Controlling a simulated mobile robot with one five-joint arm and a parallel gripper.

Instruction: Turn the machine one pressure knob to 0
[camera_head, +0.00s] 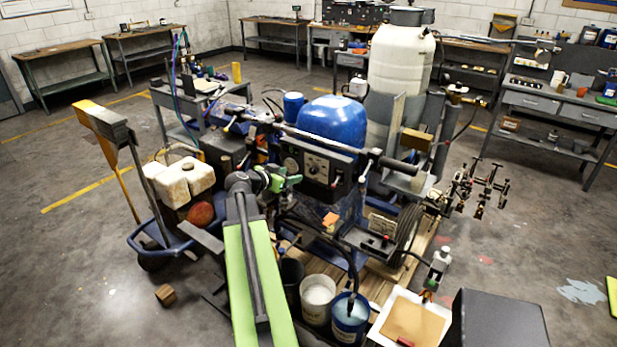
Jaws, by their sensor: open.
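The line striper has a blue rounded cover (330,118) and a dark control panel (340,172) below it, near the middle of the head view. A round pale-marked dial, which looks like the pressure knob (313,169), sits on the panel's face. Its setting is too small to read. My green and dark arm reaches up from the bottom edge. My gripper (290,181), with green parts, is open just left of and slightly below the knob. It appears apart from the knob, but the exact gap cannot be told. No object shows in it.
A horizontal handlebar (398,166) runs beside the panel. A white tank (402,55) stands behind it. Paint buckets (318,291) and a white tray (440,308) are low in front. A blue cart (157,248) stands left. Open floor lies at far left and right.

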